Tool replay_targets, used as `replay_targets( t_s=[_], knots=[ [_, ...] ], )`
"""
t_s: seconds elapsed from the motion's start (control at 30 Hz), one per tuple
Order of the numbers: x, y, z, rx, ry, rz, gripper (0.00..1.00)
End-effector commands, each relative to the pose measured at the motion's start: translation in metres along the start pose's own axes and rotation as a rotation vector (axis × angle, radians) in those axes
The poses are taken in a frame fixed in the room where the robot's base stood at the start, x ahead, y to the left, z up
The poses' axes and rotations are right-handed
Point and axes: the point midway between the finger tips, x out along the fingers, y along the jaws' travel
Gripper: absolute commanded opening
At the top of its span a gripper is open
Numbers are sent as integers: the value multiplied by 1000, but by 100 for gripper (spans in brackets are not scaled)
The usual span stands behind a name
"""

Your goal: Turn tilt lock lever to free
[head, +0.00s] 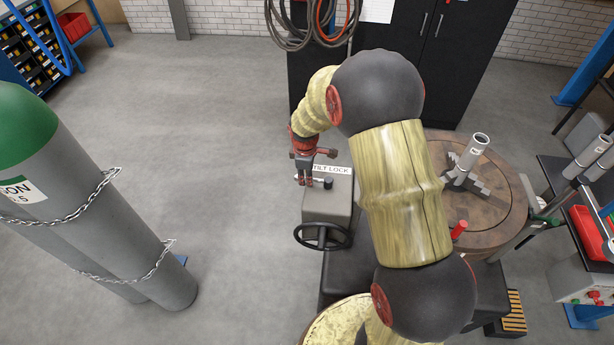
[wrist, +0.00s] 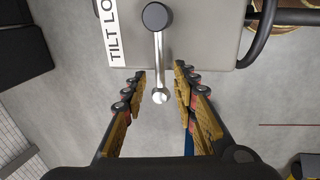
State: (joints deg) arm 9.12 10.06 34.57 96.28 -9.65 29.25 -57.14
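The tilt lock lever (wrist: 158,58) is a bright metal rod running from a round black hub (wrist: 155,16) to a rounded metal end past the edge of a grey box (wrist: 205,48). In the head view, the black hub (head: 328,183) sits on top of the box (head: 326,208), below a "TILT LOCK" label (head: 332,169). My gripper (head: 305,181) is at the box's left edge. In the wrist view, my gripper (wrist: 160,76) is open, with one finger on each side of the rod's free end and visible gaps on both sides. The rod is mostly hidden in the head view.
A black handwheel (head: 322,236) is on the box's near side. A round brown table (head: 490,215) stands to the right, partly behind my arm. Chained gas cylinders (head: 105,215) stand at left. The floor between cylinders and box is clear.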

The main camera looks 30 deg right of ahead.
Motion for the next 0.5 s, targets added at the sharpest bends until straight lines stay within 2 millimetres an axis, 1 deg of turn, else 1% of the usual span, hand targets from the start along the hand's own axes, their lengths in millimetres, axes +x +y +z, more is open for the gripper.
replay_targets(
  t_s=[0.1, 0.37, 0.5],
  knots=[
    [6, 0, 0, 0, 0, 1, 29],
    [7, 0, 0, 0, 1, 1, 29],
    [7, 0, 0, 0, 0, 1, 21]
  ],
)
